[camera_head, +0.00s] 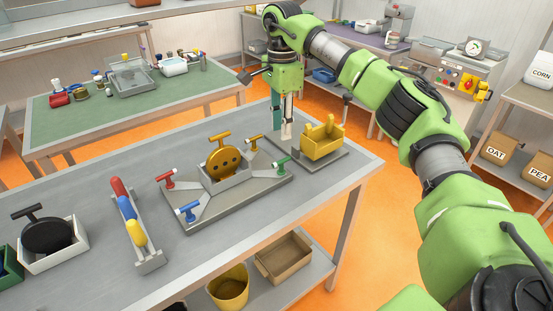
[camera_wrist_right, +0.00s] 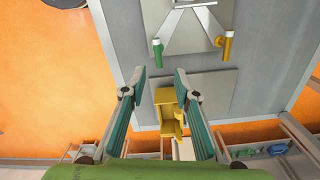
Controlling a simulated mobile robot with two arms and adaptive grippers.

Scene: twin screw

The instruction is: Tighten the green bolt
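The green bolt (camera_head: 281,167) has a T-shaped head and stands at the near right arm of a grey fixture (camera_head: 180,222) on the table. It also shows in the right wrist view (camera_wrist_right: 157,50), beyond the fingertips. My right gripper (camera_head: 283,139) points down above the table, behind the green bolt and left of a yellow holder. In the right wrist view my right gripper (camera_wrist_right: 162,84) is open, with nothing between its fingertips. My left gripper is not in view.
The fixture also bears red (camera_head: 167,178), blue (camera_head: 187,211) and yellow (camera_head: 252,143) bolts around a yellow disc (camera_head: 223,163) with a T-handle. The yellow holder (camera_head: 323,147) stands on a plate at right. A rack with coloured handles (camera_head: 150,262) stands at left.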

